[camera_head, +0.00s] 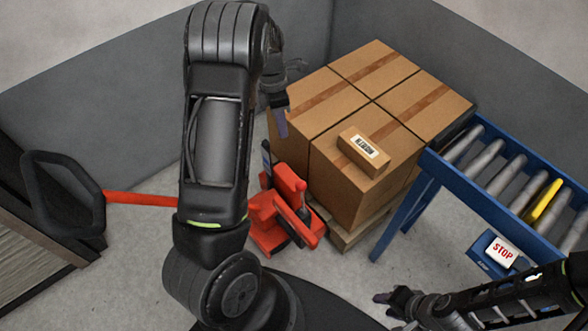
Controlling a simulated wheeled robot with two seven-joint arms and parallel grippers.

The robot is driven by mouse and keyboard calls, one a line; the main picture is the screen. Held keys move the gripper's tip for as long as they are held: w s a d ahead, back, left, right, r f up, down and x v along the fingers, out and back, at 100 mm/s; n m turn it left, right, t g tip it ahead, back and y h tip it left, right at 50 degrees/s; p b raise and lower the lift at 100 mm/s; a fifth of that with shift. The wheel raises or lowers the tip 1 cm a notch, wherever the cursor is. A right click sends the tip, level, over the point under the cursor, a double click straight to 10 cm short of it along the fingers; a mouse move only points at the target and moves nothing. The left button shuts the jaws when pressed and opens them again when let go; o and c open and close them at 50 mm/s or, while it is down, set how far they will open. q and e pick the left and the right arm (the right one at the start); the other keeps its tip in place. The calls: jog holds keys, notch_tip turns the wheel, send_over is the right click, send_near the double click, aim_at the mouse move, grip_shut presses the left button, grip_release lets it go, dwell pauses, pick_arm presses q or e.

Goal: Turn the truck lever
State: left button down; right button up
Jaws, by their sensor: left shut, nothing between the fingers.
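The red pallet truck (265,222) stands on the floor in the middle, in front of the loaded pallet. Its red handle bar (140,199) runs left to a black loop handle (62,195). My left arm hides the stretch between bar and truck body. I cannot make out a separate lever on the handle. My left gripper (281,123) is shut and empty. It points down above the truck body, in front of the boxes in the picture, far right of the loop handle. My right gripper (384,299) is low at the right, its fingers too small and dark to read.
Large cardboard boxes (350,190) sit on a wooden pallet (348,238), with a small labelled box (363,152) on top. A blue roller conveyor (440,168) with a STOP button (502,250) stands at right. A dark-framed panel (35,255) is at left. Grey floor (125,255) lies open below the handle bar.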

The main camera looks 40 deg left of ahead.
pick_arm(q)
jog(key=n, duration=0.1)
jog(key=s+d+n, duration=0.1)
jog(key=n, duration=0.1)
jog(key=shift+r, duration=0.35)
jog(key=s+d+f+p, duration=0.1)
jog(key=s+d+f, duration=0.2)
jog(key=d+f, duration=0.3)
jog(key=a+x, duration=0.1)
jog(key=x, duration=0.3)
jog(key=shift+f+p, duration=0.2)
jog(key=shift+p, duration=0.2)
jog(key=shift+d+r, duration=0.1)
jog(key=shift+d, duration=0.05)
